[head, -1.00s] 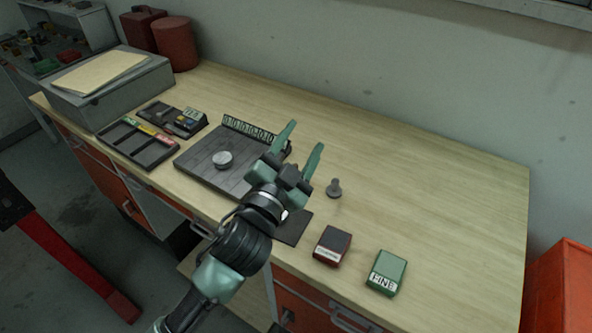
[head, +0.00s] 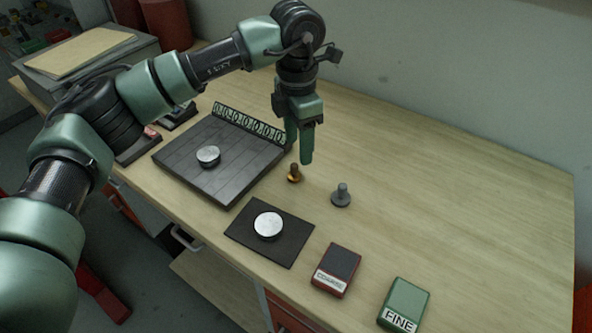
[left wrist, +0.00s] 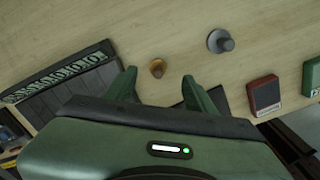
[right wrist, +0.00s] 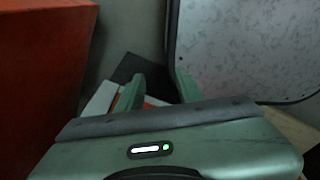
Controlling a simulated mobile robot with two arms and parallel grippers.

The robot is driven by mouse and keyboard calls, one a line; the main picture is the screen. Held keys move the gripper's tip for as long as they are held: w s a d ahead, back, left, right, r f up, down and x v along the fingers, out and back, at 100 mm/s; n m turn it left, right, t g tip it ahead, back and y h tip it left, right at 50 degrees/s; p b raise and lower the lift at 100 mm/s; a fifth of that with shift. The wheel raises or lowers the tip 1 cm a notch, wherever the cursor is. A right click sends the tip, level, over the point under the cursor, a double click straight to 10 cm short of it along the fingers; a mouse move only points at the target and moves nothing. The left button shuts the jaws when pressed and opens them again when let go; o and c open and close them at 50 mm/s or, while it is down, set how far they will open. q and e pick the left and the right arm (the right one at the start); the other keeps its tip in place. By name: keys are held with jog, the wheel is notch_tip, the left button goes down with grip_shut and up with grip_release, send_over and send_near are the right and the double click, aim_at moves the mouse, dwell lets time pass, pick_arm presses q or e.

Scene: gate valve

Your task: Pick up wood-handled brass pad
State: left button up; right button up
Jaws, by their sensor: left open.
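The small wood-handled brass pad (head: 294,174) stands upright on the bench, handle up. It also shows in the left wrist view (left wrist: 157,68), just beyond and between the fingertips. My left gripper (head: 299,148) points down, open and empty, above and slightly behind the brass pad in the head view. A gap between fingers and pad seems to remain; its size is hard to tell. A grey pad with a grey handle (head: 341,195) stands to the right. My right gripper (right wrist: 160,76) shows only in its wrist view, open and empty, away from the bench top.
A dark plate (head: 178,158) with a metal disc and a row of OK-like marks lies left. A black mat (head: 285,252) with another disc lies in front. A red COARSE block (head: 336,270) and green FINE block (head: 404,303) sit front right. The bench behind is clear.

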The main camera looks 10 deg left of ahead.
aim_at(294, 165)
pick_arm(q)
jog(key=shift+w+a+f, duration=0.2)
jog(key=shift+a+f, duration=0.1)
jog(key=shift+f, duration=0.1)
jog(key=f+p, duration=0.1)
jog(key=f, duration=0.1)
jog(key=f+p, duration=0.1)
jog(key=f, duration=0.1)
jog(key=s+f+p, duration=0.1)
jog(key=f, duration=0.1)
jog(key=shift+a+f, duration=0.1)
jog(key=shift+w+f, duration=0.15)
jog(key=shift+f, duration=0.2)
grip_shut()
